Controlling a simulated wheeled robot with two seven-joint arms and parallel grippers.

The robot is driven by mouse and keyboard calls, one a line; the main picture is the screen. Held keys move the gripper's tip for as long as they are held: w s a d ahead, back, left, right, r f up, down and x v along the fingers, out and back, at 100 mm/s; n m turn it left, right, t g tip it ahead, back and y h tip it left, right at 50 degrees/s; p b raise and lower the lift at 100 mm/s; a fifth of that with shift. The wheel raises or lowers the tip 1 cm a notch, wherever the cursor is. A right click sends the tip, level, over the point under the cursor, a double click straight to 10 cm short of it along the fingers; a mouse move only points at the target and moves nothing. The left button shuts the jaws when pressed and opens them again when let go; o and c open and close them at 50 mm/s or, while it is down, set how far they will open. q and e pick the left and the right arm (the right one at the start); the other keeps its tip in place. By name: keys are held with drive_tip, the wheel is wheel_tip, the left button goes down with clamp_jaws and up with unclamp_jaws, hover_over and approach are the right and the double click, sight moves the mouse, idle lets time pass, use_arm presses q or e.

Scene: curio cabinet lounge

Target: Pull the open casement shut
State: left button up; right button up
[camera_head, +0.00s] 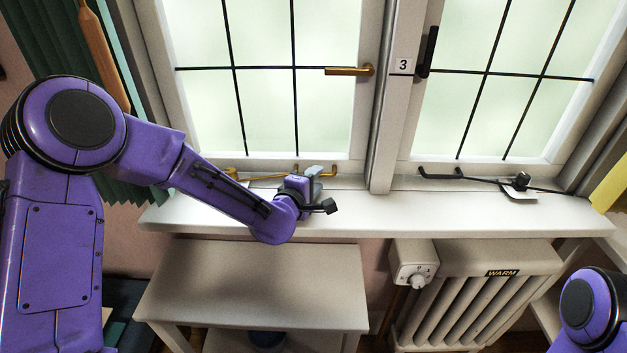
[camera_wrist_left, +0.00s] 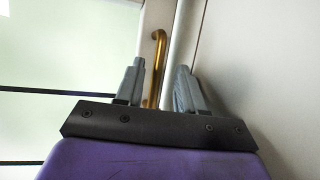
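The left casement (camera_head: 265,120) has a brass handle (camera_head: 349,71) on its right side and a brass stay (camera_head: 262,177) along its bottom. The right casement (camera_head: 500,80) has a black handle (camera_head: 428,52) and a black stay (camera_head: 465,177). How far either stands ajar is hard to tell. My left gripper (camera_head: 318,176) is low by the sill, at the right end of the brass stay. My right gripper is out of view.
The white sill (camera_head: 380,218) runs below both casements. A small white table (camera_head: 255,285) stands below it at the left, and a radiator (camera_head: 475,290) at the right. A green curtain (camera_head: 55,40) hangs at the left. A plate marked 3 (camera_head: 403,65) sits between the casements.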

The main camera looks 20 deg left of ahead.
use_arm(q)
drive_tip(key=v, duration=1)
drive_tip(key=shift+s+a+r+b, duration=0.1)
drive_tip(key=shift+s+b, duration=0.2)
drive_tip(key=shift+b, duration=0.1)
